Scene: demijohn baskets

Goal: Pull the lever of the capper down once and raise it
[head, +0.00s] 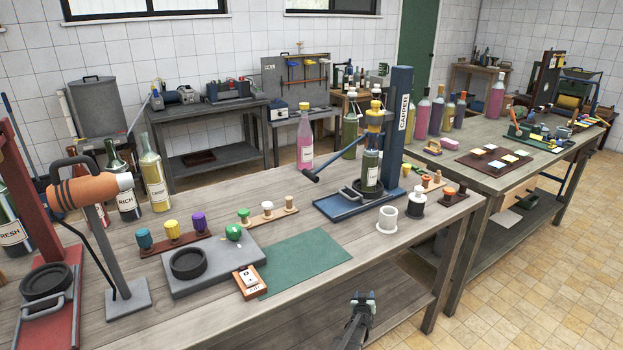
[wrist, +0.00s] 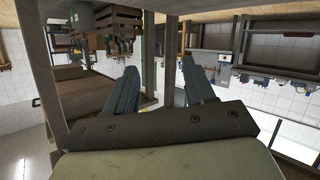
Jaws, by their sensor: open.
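The capper is a blue column (head: 402,125) marked CAPPER on a blue base (head: 336,208), on the near bench. Its dark lever (head: 338,159) slants down and left from the yellow capper head (head: 375,116), with its free end low, close to a bottle of pink liquid. A green labelled bottle (head: 371,172) stands upright under the head. My gripper (head: 364,297) is at the front edge of the bench, well apart from the lever. In the wrist view my gripper (wrist: 163,75) shows two spread fingers with nothing between them; I cannot make out the lever there.
The pink bottle (head: 305,138) stands behind the lever's end. A green mat (head: 305,262) and a grey plate with a black ring (head: 188,262) lie left of the capper. A second bench (head: 490,180) is farther right.

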